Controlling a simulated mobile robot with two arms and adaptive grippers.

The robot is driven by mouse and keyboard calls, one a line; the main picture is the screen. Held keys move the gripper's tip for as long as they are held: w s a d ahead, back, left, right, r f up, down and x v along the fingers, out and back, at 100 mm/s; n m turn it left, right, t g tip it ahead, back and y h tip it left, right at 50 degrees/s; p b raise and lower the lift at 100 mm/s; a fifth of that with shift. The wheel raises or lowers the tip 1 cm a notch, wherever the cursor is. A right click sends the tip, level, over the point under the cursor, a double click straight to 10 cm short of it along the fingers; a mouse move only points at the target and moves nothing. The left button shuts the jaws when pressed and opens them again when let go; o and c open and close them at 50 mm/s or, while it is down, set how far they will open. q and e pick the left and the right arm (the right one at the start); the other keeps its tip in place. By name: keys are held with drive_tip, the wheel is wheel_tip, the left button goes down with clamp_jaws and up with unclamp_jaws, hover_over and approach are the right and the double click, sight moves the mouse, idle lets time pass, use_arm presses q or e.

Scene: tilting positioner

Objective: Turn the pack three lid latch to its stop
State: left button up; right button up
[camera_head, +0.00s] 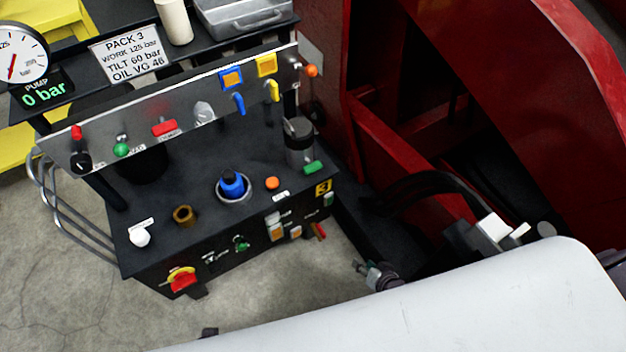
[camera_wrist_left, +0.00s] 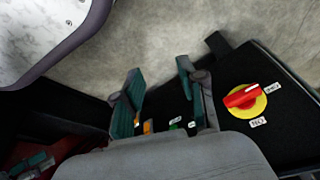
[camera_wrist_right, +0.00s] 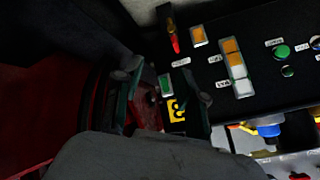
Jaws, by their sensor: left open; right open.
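The pack three unit is a black cabinet (camera_head: 170,252) with a yellow 3 plate (camera_head: 323,187) on its front. A small red lever (camera_head: 319,230) sits near the right end of that front; it also shows in the right wrist view (camera_wrist_right: 172,38). I cannot tell for certain which part is the lid latch. My right gripper (camera_head: 372,272) is open and empty, apart from the cabinet's right front; in the right wrist view its fingers (camera_wrist_right: 160,97) frame the cabinet end. My left gripper (camera_wrist_left: 160,85) is open, with the cabinet front beyond its fingers.
A red-and-yellow rotary switch (camera_head: 182,280) is on the cabinet's left front; it shows in the left wrist view (camera_wrist_left: 244,97). A valve panel (camera_head: 183,100) stands above the top. A red steel structure (camera_head: 410,165) stands right. Concrete floor (camera_head: 60,290) is clear at left.

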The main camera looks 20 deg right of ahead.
drive_tip(key=w+a+r+m+t+y+b, duration=0.2)
drive_tip(key=w+r+m+t+b, duration=0.4)
drive_tip(key=w, duration=0.5)
use_arm(q)
drive_tip(key=w+d+r+t+b, duration=0.1)
drive_tip(key=w+r+t+b, duration=0.15)
drive_tip(key=r, duration=0.65)
drive_tip(key=w+r+t+b, duration=0.1)
drive_tip(key=w+r+b, duration=0.25)
drive_tip(key=r, duration=0.45)
use_arm(e)
drive_tip(key=m+t+y, duration=0.1)
drive_tip(key=m+t, duration=0.1)
drive_tip(key=m, duration=0.2)
approach(315, 171)
drive_tip(key=b+x, duration=0.1)
drive_tip(key=x, duration=0.3)
drive_tip(key=shift+w+a+f+b, duration=0.15)
drive_tip(key=shift+w+b, duration=0.25)
drive_tip(key=b+x, duration=0.1)
drive_tip(key=x, duration=0.5)
drive_tip(key=shift+w, duration=0.25)
use_arm(q)
drive_tip(key=w+d+r+t+h, duration=0.2)
drive_tip(key=w+d+r+t, duration=0.1)
drive_tip(key=w+r+t, duration=0.4)
drive_tip(key=shift+w+d+r+h, duration=0.35)
drive_tip(key=shift+w+r, duration=0.4)
drive_tip(key=shift+w, duration=0.45)
